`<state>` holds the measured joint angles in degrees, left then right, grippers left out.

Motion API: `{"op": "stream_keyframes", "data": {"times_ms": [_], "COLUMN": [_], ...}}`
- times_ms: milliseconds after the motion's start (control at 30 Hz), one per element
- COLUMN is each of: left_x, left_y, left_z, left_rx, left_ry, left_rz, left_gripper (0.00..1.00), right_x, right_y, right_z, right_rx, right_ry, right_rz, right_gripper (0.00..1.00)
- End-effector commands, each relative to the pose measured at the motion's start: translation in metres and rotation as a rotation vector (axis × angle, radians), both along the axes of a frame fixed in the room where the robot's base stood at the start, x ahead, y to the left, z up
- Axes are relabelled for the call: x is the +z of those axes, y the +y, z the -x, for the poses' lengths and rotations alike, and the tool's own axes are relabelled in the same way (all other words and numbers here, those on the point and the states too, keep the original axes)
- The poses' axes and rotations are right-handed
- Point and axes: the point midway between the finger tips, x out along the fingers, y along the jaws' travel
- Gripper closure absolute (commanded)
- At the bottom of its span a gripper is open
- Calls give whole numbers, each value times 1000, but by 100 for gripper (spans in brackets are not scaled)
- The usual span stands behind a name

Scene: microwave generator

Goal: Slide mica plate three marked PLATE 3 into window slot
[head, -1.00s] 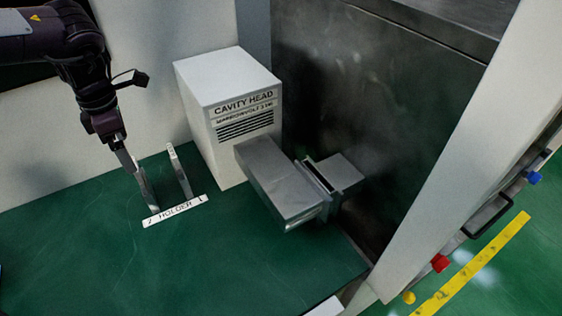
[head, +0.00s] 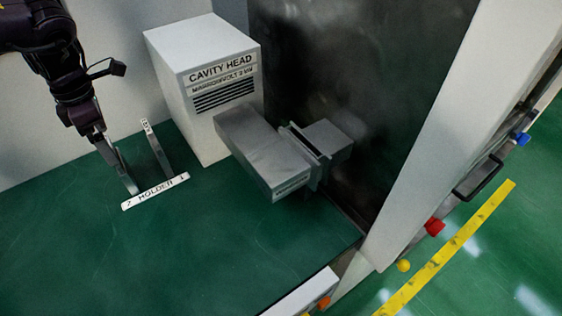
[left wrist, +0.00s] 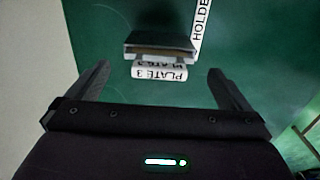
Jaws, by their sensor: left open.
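In the left wrist view, a white tag reading PLATE 3 (left wrist: 160,73) sits at the near side of a dark upright piece. My left gripper (left wrist: 158,82) is open, with one finger on each side of the tag and clear of it. The window slot appears as a narrow dark gap (head: 305,142) between the flanges of the grey metal duct. My right gripper is out of view.
The white CAVITY HEAD box (head: 205,85) stands behind the duct (head: 262,155), right of the holder. A dark metal panel (head: 350,90) rises beyond the duct. The green bench top (head: 200,245) is clear in front.

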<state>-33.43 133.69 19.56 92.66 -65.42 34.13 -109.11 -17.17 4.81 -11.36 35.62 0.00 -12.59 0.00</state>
Motion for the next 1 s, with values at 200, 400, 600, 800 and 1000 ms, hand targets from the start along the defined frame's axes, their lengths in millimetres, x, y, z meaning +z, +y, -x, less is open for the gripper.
{"op": "stream_keyframes", "data": {"times_ms": [200,400,600,800,1000], "left_x": [-34,-43,-43,-43,-42], "left_y": [0,0,0,0,0], "left_z": [1,0,0,0,0], "left_rx": [-1,0,0,0,-1], "left_ry": [3,1,1,1,1], "left_rz": [0,0,0,0,-2], "left_gripper": [0,0,0,0,0], "right_x": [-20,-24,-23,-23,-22], "right_y": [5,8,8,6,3], "right_z": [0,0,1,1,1], "right_rx": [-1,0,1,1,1], "right_ry": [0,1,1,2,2], "right_rz": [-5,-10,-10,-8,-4], "right_gripper": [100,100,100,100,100]}}
